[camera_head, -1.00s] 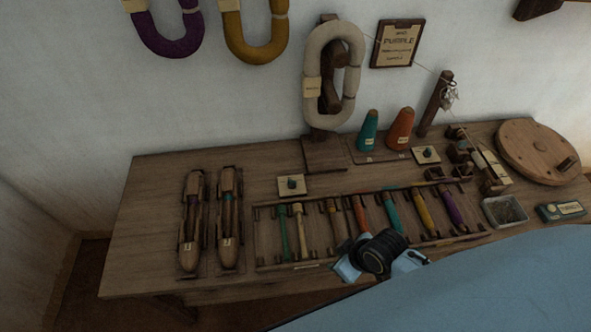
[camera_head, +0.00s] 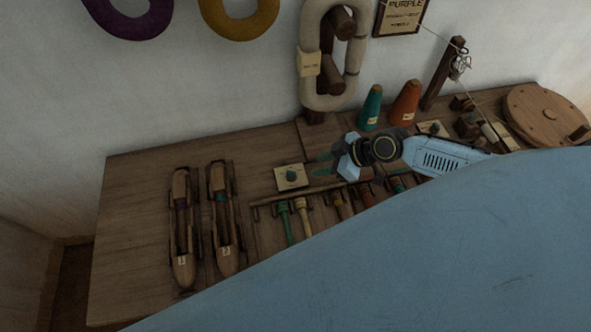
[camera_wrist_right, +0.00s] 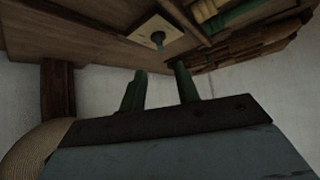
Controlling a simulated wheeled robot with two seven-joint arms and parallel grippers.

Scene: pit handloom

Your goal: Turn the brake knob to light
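A small dark green knob (camera_head: 291,175) stands on a square cream plate (camera_head: 284,186) on the table, left of the middle. A similar knob (camera_head: 434,128) sits on another plate farther right. I cannot read which is the brake knob or its setting. My right gripper (camera_head: 322,164) is just right of the left knob, its fingers pointing left toward it. In the right wrist view a knob (camera_wrist_right: 157,39) on its plate (camera_wrist_right: 148,32) is ahead of the two green fingers (camera_wrist_right: 159,88). The fingers are apart with nothing between them. My left gripper is out of view.
Two wooden shuttles (camera_head: 183,225) lie at the left. A rack of coloured bobbins (camera_head: 284,222) lies in front of the knob. Teal (camera_head: 371,108) and orange (camera_head: 405,104) cones and a cream yarn ring (camera_head: 313,89) stand behind. My blue arm hides the lower right.

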